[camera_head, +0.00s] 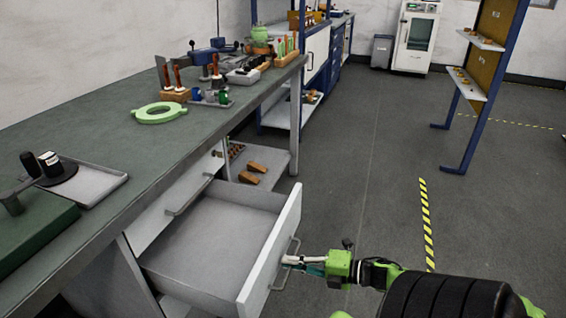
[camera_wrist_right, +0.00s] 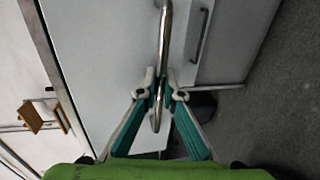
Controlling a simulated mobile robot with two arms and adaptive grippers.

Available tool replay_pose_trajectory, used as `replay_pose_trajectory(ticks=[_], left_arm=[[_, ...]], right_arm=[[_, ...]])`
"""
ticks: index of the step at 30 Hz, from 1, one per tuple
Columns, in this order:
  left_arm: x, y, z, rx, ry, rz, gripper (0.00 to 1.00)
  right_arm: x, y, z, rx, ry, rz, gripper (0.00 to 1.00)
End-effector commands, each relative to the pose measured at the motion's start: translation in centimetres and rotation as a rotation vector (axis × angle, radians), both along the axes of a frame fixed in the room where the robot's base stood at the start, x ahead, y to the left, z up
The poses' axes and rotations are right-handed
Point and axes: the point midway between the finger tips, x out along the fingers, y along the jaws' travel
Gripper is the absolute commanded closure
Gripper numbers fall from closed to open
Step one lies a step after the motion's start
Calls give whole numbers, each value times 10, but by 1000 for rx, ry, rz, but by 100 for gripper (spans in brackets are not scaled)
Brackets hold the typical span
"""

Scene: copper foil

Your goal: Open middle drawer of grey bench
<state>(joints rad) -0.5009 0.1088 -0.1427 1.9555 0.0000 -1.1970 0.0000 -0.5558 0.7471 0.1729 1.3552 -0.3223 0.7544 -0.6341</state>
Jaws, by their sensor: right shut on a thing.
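The grey bench (camera_head: 135,133) stands along the left in the head view. Its drawer (camera_head: 215,235), below a closed upper drawer (camera_head: 170,205), is pulled well out, and its visible inside looks empty. The drawer's metal handle (camera_head: 296,246) is on its pale front panel (camera_head: 272,255). My right gripper (camera_head: 291,260) is shut on this handle. In the right wrist view, the teal-padded fingers of the gripper (camera_wrist_right: 162,90) close around the handle bar (camera_wrist_right: 166,35). My left gripper is not in view.
A lower shelf (camera_head: 275,160) with wooden blocks is behind the open drawer. Tools and a green ring (camera_head: 160,112) sit on the benchtop. The floor (camera_head: 370,165) to the right is mostly clear, up to a blue-framed rack (camera_head: 490,95).

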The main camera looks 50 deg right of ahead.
Motion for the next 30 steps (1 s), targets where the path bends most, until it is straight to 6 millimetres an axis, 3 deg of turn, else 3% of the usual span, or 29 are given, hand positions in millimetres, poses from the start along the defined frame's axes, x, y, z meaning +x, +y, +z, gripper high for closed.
replay_pose_trajectory(ticks=[13,15,25,30], left_arm=[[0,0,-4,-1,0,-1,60],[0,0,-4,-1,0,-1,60],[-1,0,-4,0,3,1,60],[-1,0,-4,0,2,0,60]], right_arm=[[-3,-2,0,0,0,-1,100],[-3,-2,0,0,0,-1,86],[-4,-2,0,0,0,-1,86],[-21,-9,2,-1,4,-2,86]])
